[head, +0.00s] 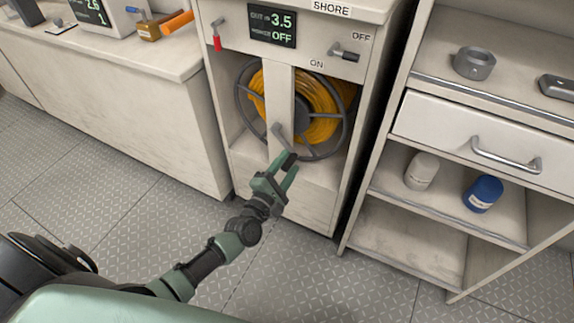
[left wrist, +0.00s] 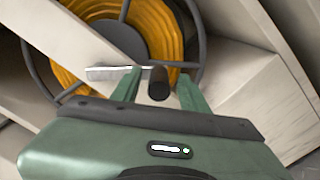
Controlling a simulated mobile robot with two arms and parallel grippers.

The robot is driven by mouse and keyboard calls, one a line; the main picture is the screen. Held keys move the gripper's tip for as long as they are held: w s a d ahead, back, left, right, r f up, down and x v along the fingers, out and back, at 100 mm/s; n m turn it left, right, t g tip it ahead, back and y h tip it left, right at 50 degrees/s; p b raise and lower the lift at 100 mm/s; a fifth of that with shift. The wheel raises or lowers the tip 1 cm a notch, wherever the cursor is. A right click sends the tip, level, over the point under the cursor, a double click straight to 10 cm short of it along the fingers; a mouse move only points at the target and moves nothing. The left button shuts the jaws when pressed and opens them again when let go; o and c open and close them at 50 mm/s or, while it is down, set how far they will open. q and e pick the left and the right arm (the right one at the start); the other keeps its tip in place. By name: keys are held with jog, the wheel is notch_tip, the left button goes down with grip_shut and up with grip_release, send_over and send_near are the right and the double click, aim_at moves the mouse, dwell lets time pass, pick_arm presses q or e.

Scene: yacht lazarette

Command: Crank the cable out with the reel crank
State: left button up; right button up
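The reel (head: 335,120) stands in an open cabinet bay, wound with yellow cable (head: 318,100); it also shows in the left wrist view (left wrist: 78,60). A pale post stands in front of its middle. The reel crank (head: 278,133) has a metal arm and a dark handle (left wrist: 158,84). My left gripper (head: 286,166) is at the crank, its green fingers (left wrist: 160,80) on either side of the handle. Gaps show between handle and fingers in the left wrist view, so it is open. My right gripper is in neither view.
A shelf unit (head: 385,150) with a drawer stands close on the right, a counter (head: 150,58) on the left.

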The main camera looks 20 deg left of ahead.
pick_arm(q)
jog(key=shift+s, duration=0.25)
jog(key=s+p, duration=0.1)
jog(key=s, duration=0.6)
jog(key=shift+s+a, duration=0.2)
jog(key=shift+a, duration=0.1)
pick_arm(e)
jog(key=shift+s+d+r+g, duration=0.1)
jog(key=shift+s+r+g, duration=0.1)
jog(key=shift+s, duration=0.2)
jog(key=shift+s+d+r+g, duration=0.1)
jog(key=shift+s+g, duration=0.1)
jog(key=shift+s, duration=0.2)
